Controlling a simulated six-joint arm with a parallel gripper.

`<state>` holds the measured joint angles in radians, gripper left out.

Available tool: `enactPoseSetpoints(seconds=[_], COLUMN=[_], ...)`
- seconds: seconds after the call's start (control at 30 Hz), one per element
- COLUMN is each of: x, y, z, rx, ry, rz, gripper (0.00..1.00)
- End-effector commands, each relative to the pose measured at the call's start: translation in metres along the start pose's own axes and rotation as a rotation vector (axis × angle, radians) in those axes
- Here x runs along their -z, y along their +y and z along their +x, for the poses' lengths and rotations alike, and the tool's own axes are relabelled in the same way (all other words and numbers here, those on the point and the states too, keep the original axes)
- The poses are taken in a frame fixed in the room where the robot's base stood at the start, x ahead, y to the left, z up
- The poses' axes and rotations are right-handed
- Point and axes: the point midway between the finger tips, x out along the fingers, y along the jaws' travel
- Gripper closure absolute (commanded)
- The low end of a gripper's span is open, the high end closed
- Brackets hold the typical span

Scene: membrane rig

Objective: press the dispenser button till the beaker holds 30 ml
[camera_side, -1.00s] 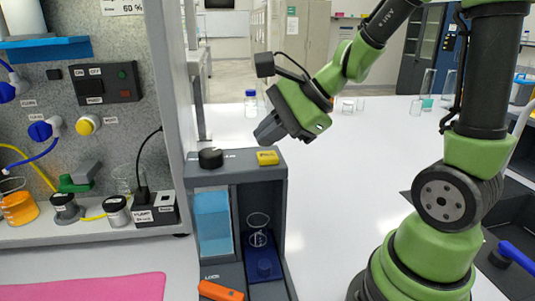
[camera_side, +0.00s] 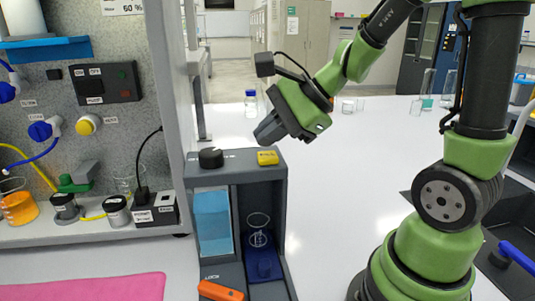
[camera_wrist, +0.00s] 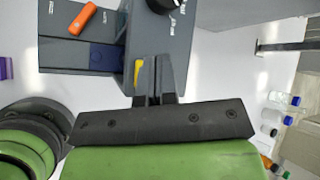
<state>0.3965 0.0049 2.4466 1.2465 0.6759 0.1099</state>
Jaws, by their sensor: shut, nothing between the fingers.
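The grey dispenser (camera_side: 234,176) stands on the bench with a yellow button (camera_side: 267,158) and a black knob on top. In the wrist view the yellow button (camera_wrist: 138,72) lies just beside my fingertips. A clear beaker (camera_side: 258,223) stands upright in the dispenser's right bay. No liquid level can be read in it. A light-blue tank (camera_side: 212,222) fills the left bay. My gripper (camera_side: 264,136) is shut and empty, a little above the button and apart from it in the side view. The wrist view shows its fingers (camera_wrist: 154,97) together.
An orange handle (camera_side: 220,291) lies at the dispenser's front, by the lock label. A panel with valves, switches and an orange-filled beaker (camera_side: 18,207) stands at the left. A pink mat (camera_side: 95,288) lies in front.

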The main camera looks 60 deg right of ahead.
Motion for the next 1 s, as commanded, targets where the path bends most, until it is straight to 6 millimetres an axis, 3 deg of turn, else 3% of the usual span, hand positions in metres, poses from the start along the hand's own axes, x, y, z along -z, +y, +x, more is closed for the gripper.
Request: enactPoseSetpoints(seconds=[1.0], x=[0.0045], y=[0.0048], z=[0.0061], rx=[-0.001], ry=[0.0], rz=[0.001], gripper=[1.0])
